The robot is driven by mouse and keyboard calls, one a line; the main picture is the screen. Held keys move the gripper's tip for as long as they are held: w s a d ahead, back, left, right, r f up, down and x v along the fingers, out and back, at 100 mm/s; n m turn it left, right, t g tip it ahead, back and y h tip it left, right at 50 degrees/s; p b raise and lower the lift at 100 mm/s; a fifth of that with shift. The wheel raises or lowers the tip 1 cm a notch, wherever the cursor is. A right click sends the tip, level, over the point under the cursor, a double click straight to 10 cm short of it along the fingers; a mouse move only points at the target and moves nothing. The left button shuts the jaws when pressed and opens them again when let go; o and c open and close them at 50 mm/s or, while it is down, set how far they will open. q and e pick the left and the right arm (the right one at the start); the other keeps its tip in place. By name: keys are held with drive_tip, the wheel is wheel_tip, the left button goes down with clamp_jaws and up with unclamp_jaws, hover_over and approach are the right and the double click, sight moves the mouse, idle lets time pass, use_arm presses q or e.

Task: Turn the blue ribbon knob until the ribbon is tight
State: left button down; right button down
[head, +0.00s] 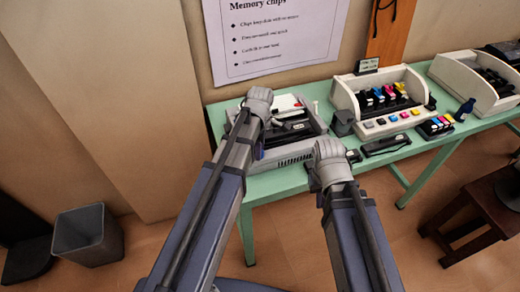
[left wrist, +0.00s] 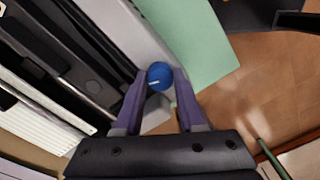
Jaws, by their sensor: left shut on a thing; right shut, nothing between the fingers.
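The blue ribbon knob (left wrist: 159,73) sits between the two fingertips of my left gripper (left wrist: 160,80) in the left wrist view, at the side of a grey-white machine. A small white mark shows on the knob. The fingers are shut on it. In the head view, my left gripper (head: 259,100) is over the left side of the machine (head: 292,153), and its wrist hides the knob. My right gripper (head: 328,160) is shut and empty near the table's front edge, just right of the machine; its fingertips are mostly hidden by its own wrist.
The machine stands on a green table (head: 255,188). To its right are a printer (head: 378,85) with coloured cartridges, a dark small device (head: 385,144), a cartridge holder (head: 435,127) and a dark bottle (head: 465,109). A grey bin (head: 88,235) stands on the floor at left; a brown stool (head: 478,205) is at right.

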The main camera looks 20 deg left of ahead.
use_arm(q)
drive_tip(key=m, duration=0.4)
drive_tip(key=shift+m, duration=0.3)
drive_tip(key=m, duration=0.4)
drive_tip(key=shift+m, duration=0.3)
drive_tip(key=m, duration=0.4)
drive_tip(key=shift+s+m, duration=0.1)
drive_tip(key=shift+m, duration=0.2)
drive_tip(key=m, duration=1.1)
drive_tip(key=shift+m, duration=0.3)
drive_tip(key=m, duration=0.6)
drive_tip(key=shift+a+m, duration=0.1)
drive_tip(key=shift+m, duration=0.5)
